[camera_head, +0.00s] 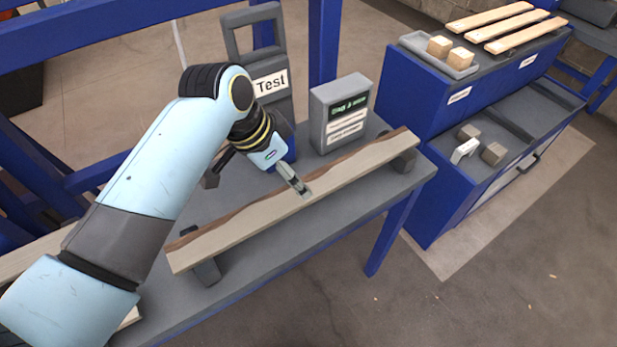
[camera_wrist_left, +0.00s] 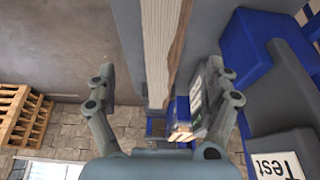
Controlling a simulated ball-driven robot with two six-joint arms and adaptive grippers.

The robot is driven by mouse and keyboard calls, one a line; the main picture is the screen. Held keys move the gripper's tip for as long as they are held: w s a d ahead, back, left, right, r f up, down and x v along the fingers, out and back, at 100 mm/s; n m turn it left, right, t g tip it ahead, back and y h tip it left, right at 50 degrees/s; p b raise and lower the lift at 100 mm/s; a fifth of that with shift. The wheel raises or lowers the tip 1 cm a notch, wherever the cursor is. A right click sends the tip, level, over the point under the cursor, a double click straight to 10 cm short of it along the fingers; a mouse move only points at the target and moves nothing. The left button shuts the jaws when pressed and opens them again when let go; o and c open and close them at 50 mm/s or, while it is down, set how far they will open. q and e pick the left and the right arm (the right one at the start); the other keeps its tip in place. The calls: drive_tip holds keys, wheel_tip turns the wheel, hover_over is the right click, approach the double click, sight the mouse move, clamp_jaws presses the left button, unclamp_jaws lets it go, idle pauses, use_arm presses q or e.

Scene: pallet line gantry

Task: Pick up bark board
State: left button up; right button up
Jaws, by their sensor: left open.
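The bark board (camera_head: 244,225) is a long pale plank with a dark, wavy bark edge along its far side. It lies across two dark supports on the grey bench. My left gripper (camera_head: 297,183) is at the middle of the board, reaching down from the far side, with a finger overlapping the board in the head view. In the left wrist view, my left gripper (camera_wrist_left: 162,75) is open, and the board (camera_wrist_left: 157,45) runs between its spread fingers. I cannot tell whether a finger touches it. My right gripper is out of view.
A grey display box (camera_head: 340,113) and a "Test" stand (camera_head: 262,75) stand behind the board. Blue cabinets (camera_head: 425,95) on the right hold wooden blocks and pale slats (camera_head: 497,16). Another board (camera_head: 30,255) lies at the left, partly behind my arm.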

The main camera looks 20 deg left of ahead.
sight(297, 195)
use_arm(q)
drive_tip(key=x, duration=0.2)
drive_tip(key=shift+d+f, duration=0.2)
drive_tip(key=shift+f, duration=0.05)
drive_tip(key=shift+w+f, duration=0.15)
drive_tip(key=shift+f, duration=0.2)
drive_tip(key=shift+w+f, duration=0.2)
drive_tip(key=shift+f, duration=0.05)
drive_tip(key=x, duration=0.4)
drive_tip(key=shift+w+f, duration=0.15)
drive_tip(key=shift+w, duration=0.15)
drive_tip(key=shift+f, duration=0.15)
drive_tip(key=c, duration=1.5)
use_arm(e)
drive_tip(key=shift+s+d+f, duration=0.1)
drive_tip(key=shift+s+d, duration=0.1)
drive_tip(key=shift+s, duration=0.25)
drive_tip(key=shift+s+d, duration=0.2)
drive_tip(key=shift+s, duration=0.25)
